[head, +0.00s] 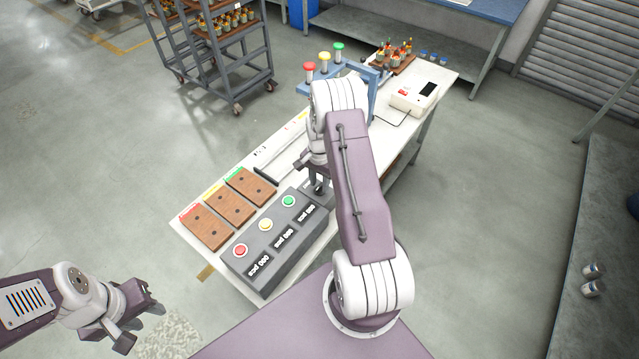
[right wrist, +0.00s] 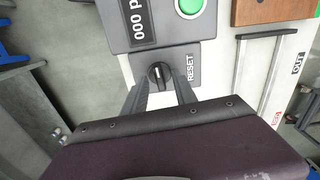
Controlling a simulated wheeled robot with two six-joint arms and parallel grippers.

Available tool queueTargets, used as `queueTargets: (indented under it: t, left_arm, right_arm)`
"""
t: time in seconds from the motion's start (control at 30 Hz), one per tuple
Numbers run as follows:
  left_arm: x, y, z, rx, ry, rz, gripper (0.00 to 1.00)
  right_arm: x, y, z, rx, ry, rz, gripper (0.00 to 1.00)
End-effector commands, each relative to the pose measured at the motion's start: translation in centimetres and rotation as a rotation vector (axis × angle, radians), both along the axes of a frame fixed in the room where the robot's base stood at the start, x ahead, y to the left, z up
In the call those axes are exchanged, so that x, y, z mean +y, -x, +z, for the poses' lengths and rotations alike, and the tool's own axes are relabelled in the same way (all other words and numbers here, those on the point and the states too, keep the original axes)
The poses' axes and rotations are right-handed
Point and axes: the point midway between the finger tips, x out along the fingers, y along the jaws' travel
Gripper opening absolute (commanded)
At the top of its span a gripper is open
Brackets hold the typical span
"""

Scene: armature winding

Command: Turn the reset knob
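The reset knob (right wrist: 160,75) is a round black knob with a pale pointer line, on a grey panel (right wrist: 207,62) marked RESET. In the right wrist view, the two dark fingers of my right gripper (right wrist: 161,88) stand apart, one on each side of the knob's near edge. I see a gap between the fingers and cannot tell whether either touches the knob. In the head view my right arm partly hides the panel and knob. My left gripper (head: 142,318) is at the lower left, off the table, with its fingers spread and empty.
The grey counter box (head: 262,262) beside the panel has red, yellow and green buttons and displays. Several brown wooden plates (head: 230,207) lie behind it. A signal-light frame (head: 371,97) and a white device (head: 413,97) stand farther along the white table (head: 185,218).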

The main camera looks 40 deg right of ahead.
Motion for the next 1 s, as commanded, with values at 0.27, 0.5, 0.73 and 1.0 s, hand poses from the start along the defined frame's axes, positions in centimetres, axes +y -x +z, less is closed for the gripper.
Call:
queueTargets:
  t: [0.27,0.5,0.73,1.0]
  left_arm:
    - [0.0,0.0,-1.8,0.0,0.0,0.0,0.36]
    - [0.0,0.0,-2.1,0.0,0.0,0.0,0.36]
    - [0.0,0.0,-2.1,0.0,0.0,0.0,0.36]
    - [0.0,0.0,-2.1,0.0,0.0,0.0,0.36]
  right_arm:
    - [-0.1,-0.1,5.6,-0.005,0.003,0.0,0.34]
    - [0.0,0.0,8.4,-0.001,0.001,-0.001,0.34]
    - [0.0,0.0,8.6,0.0,0.0,0.0,0.34]
    - [0.1,0.0,8.5,0.0,0.0,0.001,0.34]
